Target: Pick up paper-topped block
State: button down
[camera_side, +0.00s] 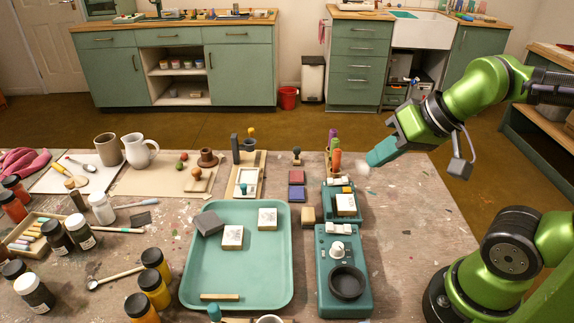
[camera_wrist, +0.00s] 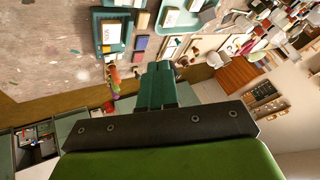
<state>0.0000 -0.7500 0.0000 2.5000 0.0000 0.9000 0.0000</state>
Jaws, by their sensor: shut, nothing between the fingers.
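Blocks with pale, printed paper-like tops show in the side view. One block (camera_side: 232,237) and another block (camera_side: 267,218) lie apart on the teal tray (camera_side: 236,274). A third block (camera_side: 346,204) sits on a small teal device (camera_side: 328,213) to the tray's right. I cannot tell which one the task names. My gripper (camera_side: 372,161) is shut and empty, raised near the table's far right edge, away from all of them. In the wrist view its teal fingers (camera_wrist: 158,72) are together; the device's block (camera_wrist: 108,31) shows beyond them.
A dark grey block (camera_side: 207,224) lies at the tray's upper left. A teal machine with a black bowl (camera_side: 347,283) stands right of the tray. Upright coloured sticks (camera_side: 334,158) stand near my gripper. Jars (camera_side: 152,290) crowd the left. The table's right strip is clear.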

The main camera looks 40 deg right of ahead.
jog(key=c, duration=0.6)
grip_release()
jog(key=shift+o, duration=0.2)
jog(key=m+g+h, duration=0.2)
jog(key=m+g, duration=0.5)
jog(key=m, duration=1.6)
send_over(346, 202)
notch_tip(346, 202, down, 4)
jog(key=f, duration=0.1)
notch_tip(346, 202, down, 16)
